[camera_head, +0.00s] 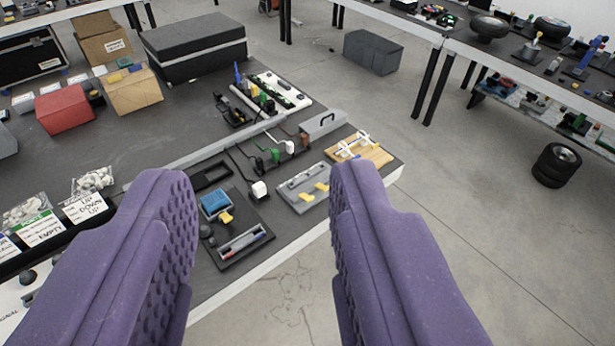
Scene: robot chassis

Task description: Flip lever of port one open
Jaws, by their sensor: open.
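My gripper (262,178) is open and empty, its two purple padded fingers reaching up from the bottom of the view. It is high above the near edge of a dark workbench (140,135). Between the fingertips, a small grey panel (290,182) with yellow pieces (321,186) lies on the bench. Beside it, a wooden board (375,154) carries white crossed parts. I cannot tell which of these, if any, is the lever of port one; no port label is readable at this size. The fingers touch nothing.
A black tray (262,240) with a blue block and pens lies near the edge. Behind are plugs with cables, a white strip (262,82), a black case (195,45), a red box (64,108) and cardboard boxes.

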